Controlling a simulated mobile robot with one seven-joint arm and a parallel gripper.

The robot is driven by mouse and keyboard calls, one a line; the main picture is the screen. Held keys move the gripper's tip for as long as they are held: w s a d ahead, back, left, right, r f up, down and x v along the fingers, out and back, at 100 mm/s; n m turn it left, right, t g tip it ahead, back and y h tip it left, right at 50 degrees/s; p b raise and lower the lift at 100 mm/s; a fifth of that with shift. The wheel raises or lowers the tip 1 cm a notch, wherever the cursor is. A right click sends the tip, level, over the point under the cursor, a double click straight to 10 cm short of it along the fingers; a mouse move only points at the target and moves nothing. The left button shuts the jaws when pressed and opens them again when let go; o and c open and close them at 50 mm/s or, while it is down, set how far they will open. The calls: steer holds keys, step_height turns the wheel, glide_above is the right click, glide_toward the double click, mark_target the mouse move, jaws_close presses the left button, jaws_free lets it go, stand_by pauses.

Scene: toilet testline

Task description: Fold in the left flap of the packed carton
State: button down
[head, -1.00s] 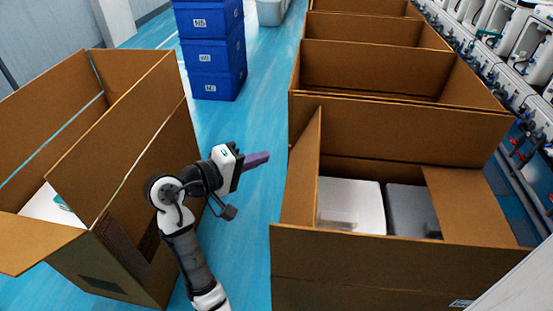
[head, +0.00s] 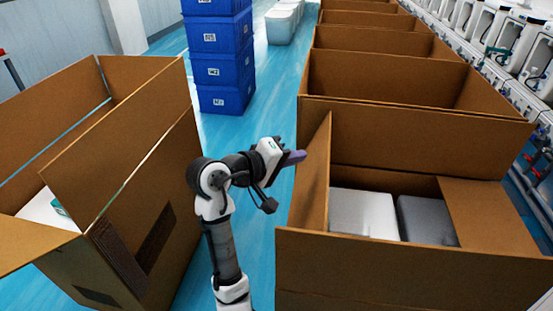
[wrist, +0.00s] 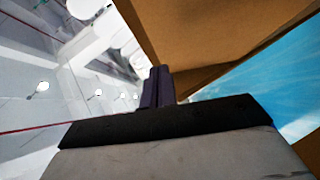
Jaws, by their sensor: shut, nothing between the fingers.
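The packed carton (head: 400,262) stands at the right in the head view, with a white item (head: 362,213) and a grey item (head: 427,220) inside. Its left flap (head: 316,178) stands nearly upright along the left side. Its right flap (head: 487,208) lies inward over part of the grey item. My gripper (head: 298,158) is shut and empty, its purple fingers at the outer side of the left flap. I cannot tell whether they touch it. In the wrist view the shut fingers (wrist: 158,88) point toward a brown cardboard panel (wrist: 200,40).
An open carton (head: 150,200) stands at the left with its flaps up. A row of open cartons (head: 390,85) runs behind the packed one. Blue crates (head: 222,70) are stacked at the back. Blue floor (head: 255,125) is clear between the rows.

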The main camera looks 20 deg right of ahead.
mark_target(326, 168)
steer(key=shift+s+d+f+p, duration=0.1)
steer(key=shift+s+d+f, duration=0.2)
steer(key=shift+d, duration=0.35)
steer(key=shift+s+d+f+p, duration=0.1)
steer(key=shift+s+d+f, duration=0.25)
steer(key=shift+d, duration=0.25)
steer(key=shift+s+d+f+p, duration=0.1)
steer(key=shift+s+d+f, duration=0.2)
steer(key=shift+d, duration=0.35)
steer(key=shift+s+d+f+p, duration=0.2)
steer(key=shift+s+d, duration=0.25)
steer(key=shift+d, duration=0.15)
steer(key=shift+s+d+f+p, duration=0.15)
steer(key=shift+s+d, duration=0.25)
steer(key=shift+d, duration=0.2)
